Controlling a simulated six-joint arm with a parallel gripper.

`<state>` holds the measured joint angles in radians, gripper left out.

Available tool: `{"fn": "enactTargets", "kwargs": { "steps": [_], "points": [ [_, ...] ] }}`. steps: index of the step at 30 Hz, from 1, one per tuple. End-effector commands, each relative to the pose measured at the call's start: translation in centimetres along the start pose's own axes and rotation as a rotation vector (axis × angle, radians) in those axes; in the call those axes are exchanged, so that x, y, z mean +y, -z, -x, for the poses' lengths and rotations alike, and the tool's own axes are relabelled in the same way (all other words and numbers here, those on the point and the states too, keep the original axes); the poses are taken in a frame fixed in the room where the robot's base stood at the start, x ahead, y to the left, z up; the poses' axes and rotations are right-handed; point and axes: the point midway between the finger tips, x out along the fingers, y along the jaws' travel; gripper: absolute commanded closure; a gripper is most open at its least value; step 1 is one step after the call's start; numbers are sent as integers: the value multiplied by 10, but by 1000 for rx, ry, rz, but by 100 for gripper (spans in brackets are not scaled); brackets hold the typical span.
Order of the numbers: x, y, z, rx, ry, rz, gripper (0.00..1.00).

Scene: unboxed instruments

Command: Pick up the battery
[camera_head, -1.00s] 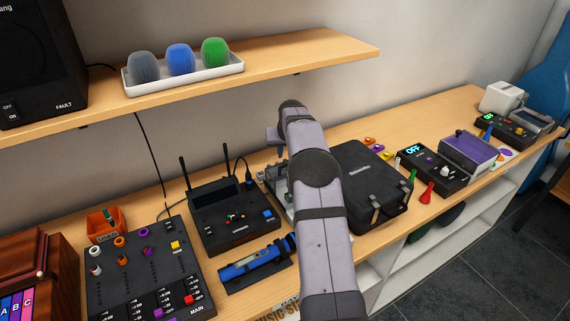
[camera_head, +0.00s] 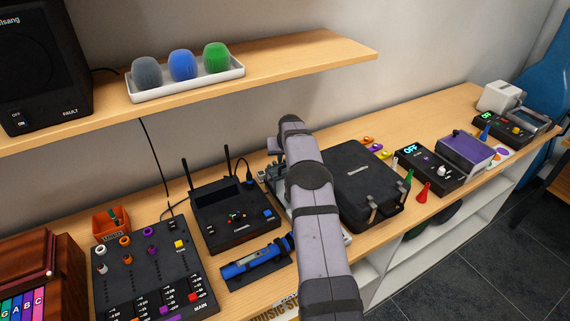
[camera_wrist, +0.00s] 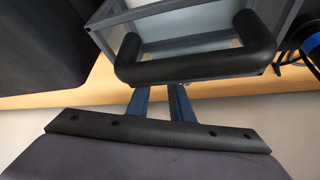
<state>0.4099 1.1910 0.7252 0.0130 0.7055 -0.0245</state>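I cannot pick out a battery for certain in either view. My gripper shows in the wrist view as two blue-grey fingers (camera_wrist: 160,100), apart with a gap between them and nothing seen held. Their tips reach up to a thick black handle-like bar (camera_wrist: 195,65) and are partly hidden by it. The bar is on the near side of a grey-framed box (camera_wrist: 190,25) with a pale inside. In the head view my arm covers the gripper and most of the grey metal device around it.
A black case (camera_head: 362,185) lies close right of my arm. A black receiver with two antennas (camera_head: 232,222) and a blue cylinder device (camera_head: 255,262) lie left. A mixer (camera_head: 150,270) is farther left. A wooden shelf (camera_head: 310,55) overhangs the back, carrying a tray of foam covers.

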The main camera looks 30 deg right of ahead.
Motion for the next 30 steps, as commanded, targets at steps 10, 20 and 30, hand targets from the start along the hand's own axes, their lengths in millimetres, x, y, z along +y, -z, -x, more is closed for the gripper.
{"fn": "enactTargets", "kwargs": {
  "steps": [10, 20, 30],
  "points": [
    [0, 0, 0, 1, 0, 0, 100],
    [0, 4, 4, 3, 0, 0, 100],
    [0, 13, 23, 9, 0, 0, 100]
  ]
}}
